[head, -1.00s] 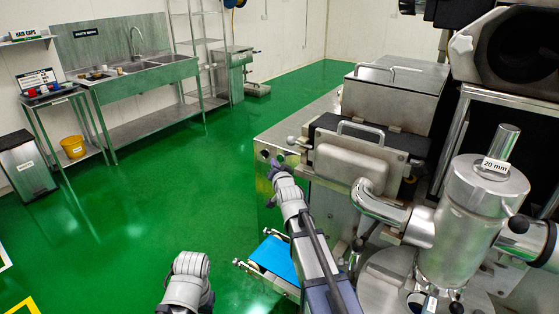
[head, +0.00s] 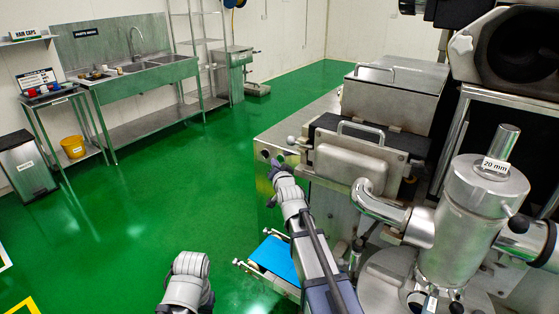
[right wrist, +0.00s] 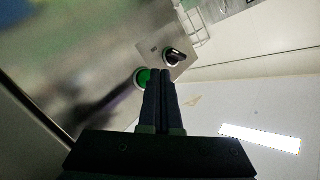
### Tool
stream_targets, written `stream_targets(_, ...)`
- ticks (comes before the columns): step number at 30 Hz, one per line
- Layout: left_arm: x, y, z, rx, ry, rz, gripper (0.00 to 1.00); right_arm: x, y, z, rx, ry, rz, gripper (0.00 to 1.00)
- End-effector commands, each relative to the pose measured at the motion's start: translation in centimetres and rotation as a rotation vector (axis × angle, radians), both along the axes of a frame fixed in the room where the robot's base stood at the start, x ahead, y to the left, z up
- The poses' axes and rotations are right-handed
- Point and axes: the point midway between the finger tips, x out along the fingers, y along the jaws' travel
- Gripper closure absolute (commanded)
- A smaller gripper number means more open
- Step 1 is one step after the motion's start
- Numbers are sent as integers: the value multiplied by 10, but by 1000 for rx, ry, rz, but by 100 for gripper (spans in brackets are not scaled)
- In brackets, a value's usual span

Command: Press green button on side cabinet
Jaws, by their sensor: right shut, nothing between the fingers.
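The green button (right wrist: 142,77) shows in the right wrist view on a metal panel, just left of my fingertips and partly covered by them. My right gripper (right wrist: 160,73) is shut and empty, its fingertips close to the button; I cannot tell whether they touch it. In the head view my right gripper (head: 275,166) is at the front left corner of the steel side cabinet (head: 263,150), and the button cannot be made out there. Part of my left arm shows at the bottom of the head view, but its gripper does not.
A black rotary knob (right wrist: 175,55) sits beside the button. A steel cylinder machine (head: 470,215) with pipes stands to the right of my right arm. A blue conveyor (head: 277,259) lies below that arm. Green floor (head: 200,190) is clear to the left.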

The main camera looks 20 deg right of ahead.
Motion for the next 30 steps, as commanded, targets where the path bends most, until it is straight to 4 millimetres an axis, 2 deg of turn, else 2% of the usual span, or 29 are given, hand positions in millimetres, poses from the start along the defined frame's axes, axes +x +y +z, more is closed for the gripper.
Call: stream_targets(30, 0, 0, 0, 0, 0, 0, 57, 8, -11, 1, 1, -1, -2, 100)
